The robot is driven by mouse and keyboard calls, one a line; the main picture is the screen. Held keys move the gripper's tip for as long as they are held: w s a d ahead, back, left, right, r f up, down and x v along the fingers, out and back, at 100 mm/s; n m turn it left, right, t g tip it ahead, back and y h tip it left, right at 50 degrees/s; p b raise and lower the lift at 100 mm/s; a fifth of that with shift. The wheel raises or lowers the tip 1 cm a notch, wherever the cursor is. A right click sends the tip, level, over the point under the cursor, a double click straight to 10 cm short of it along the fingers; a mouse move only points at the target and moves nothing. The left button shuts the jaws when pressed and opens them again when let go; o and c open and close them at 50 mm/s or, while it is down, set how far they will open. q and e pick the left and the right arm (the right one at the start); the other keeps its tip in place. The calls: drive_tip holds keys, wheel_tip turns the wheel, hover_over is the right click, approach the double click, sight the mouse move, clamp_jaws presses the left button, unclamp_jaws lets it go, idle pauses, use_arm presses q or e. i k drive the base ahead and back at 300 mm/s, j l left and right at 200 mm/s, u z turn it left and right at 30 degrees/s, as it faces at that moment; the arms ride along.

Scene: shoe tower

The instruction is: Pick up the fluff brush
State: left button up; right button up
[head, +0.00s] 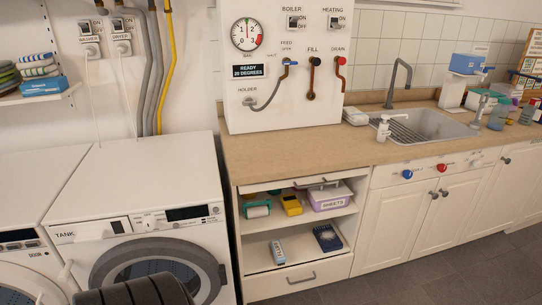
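No item in the head view is clearly the fluff brush. A small green-and-white item (257,209) on the upper open shelf of the counter, at its left end, has a roller-like shape, but it is too small to tell what it is. A yellow item (291,205) lies to its right, and a lilac box marked SHEETS (330,197) stands further right. Neither of my grippers shows in this view.
The lower shelf holds a white-and-blue box (277,252) and a dark blue box (327,238). A drawer (300,277) below is shut. A white machine (140,190) stands left of the cabinet.

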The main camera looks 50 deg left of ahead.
sight(277, 250)
drive_tip(key=i+u, duration=0.2)
drive_tip(key=u, duration=0.3)
drive_tip(key=i+l+u, duration=0.15)
drive_tip(key=u, duration=0.3)
drive_tip(key=i+l+u, duration=0.2)
drive_tip(key=u, duration=0.3)
